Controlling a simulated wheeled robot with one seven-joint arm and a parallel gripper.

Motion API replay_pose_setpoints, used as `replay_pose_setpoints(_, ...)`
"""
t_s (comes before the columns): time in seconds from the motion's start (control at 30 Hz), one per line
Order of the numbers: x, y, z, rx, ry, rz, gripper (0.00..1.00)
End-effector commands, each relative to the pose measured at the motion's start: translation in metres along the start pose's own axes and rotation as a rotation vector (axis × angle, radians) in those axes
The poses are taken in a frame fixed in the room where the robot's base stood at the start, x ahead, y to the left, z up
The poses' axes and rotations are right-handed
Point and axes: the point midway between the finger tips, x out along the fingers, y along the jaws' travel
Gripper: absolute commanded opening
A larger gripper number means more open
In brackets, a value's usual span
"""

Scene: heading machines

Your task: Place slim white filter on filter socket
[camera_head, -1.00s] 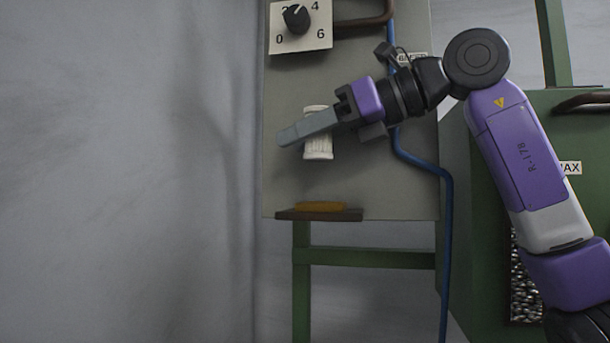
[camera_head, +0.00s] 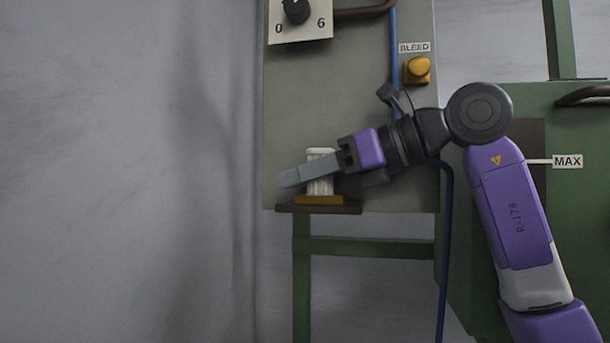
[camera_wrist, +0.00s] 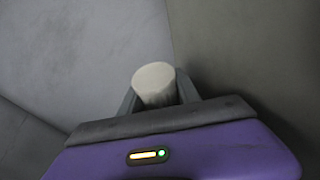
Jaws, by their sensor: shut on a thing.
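The slim white filter (camera_head: 321,184) is upright between the fingers of my gripper (camera_head: 308,176), which is shut on it. In the head view its lower end is right at the yellow filter socket (camera_head: 319,200); I cannot tell whether it is fully seated. One finger hides the filter's middle. The socket sits on a dark brown shelf (camera_head: 287,209). In the wrist view the filter's round pale top (camera_wrist: 153,77) shows between the two fingers (camera_wrist: 158,95), and the socket is hidden.
A grey panel (camera_head: 345,95) stands behind the filter, with a dial (camera_head: 297,12) at the top and a yellow BLEED button (camera_head: 417,70) above my wrist. A blue pipe (camera_head: 445,240) runs down the right. Bare wall lies to the left.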

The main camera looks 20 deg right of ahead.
Motion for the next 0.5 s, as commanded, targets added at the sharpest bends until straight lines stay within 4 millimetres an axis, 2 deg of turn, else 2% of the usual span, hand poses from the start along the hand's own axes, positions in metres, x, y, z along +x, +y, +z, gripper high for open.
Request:
replay_pose_setpoints(0.2,0.0014,-0.0001,-0.0047,0.000,0.001,0.000,0.00)
replay_pose_setpoints(0.23,0.0011,0.0001,-0.0035,0.000,0.001,0.000,0.45)
replay_pose_setpoints(0.27,0.0011,0.0001,-0.0033,0.000,0.001,0.000,0.48)
replay_pose_setpoints(0.5,0.0010,0.0000,-0.0032,0.000,0.000,0.000,0.48)
